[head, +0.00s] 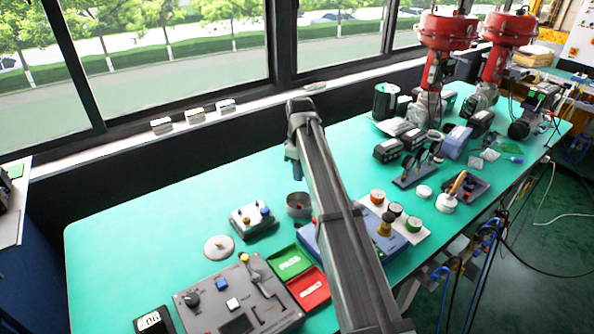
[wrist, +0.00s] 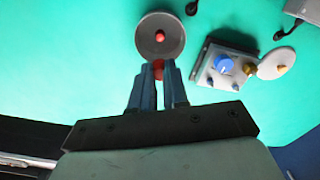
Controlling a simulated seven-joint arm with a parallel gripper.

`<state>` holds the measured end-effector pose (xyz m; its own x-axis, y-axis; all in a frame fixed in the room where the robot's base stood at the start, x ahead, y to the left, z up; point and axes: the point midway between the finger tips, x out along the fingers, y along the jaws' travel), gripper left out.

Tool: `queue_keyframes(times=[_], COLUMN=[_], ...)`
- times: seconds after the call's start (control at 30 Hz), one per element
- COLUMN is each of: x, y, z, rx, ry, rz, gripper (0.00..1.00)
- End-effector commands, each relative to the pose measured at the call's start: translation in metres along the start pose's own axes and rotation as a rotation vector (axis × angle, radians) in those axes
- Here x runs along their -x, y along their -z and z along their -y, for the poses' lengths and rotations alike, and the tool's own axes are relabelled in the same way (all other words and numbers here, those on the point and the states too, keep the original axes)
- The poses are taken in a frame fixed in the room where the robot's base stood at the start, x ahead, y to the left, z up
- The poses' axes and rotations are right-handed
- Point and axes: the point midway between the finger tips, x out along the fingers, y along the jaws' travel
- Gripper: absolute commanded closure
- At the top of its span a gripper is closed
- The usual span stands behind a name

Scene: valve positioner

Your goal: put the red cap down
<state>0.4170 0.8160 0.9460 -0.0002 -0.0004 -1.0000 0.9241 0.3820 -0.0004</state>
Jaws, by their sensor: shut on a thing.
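The red cap (wrist: 158,69) shows as a small red piece between my gripper's blue-grey fingertips in the wrist view. My gripper (wrist: 158,76) is shut on it, and the fingers hide much of it. A round grey dish (wrist: 171,48) lies just beyond the fingertips, with a small red piece (wrist: 160,36) at its middle. In the head view my gripper (head: 297,172) points down above the green bench, just behind the dish (head: 298,199). The cap cannot be made out clearly there. How high it is above the bench is hard to tell.
A small box with knobs (head: 253,219) and a grey disc (head: 219,247) lie left of the dish. A control panel (head: 235,300), a green tray (head: 290,262) and a red tray (head: 309,289) are nearer. The bench (head: 130,235) is clear at far left.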

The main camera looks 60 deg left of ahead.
Motion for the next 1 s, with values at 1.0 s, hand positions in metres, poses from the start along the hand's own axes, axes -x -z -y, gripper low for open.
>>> queue_keyframes(times=[1.0], x=[-0.087], y=[0.000], z=[0.000], rx=[0.000], ry=[0.000], rz=[0.000], gripper=[1.00])
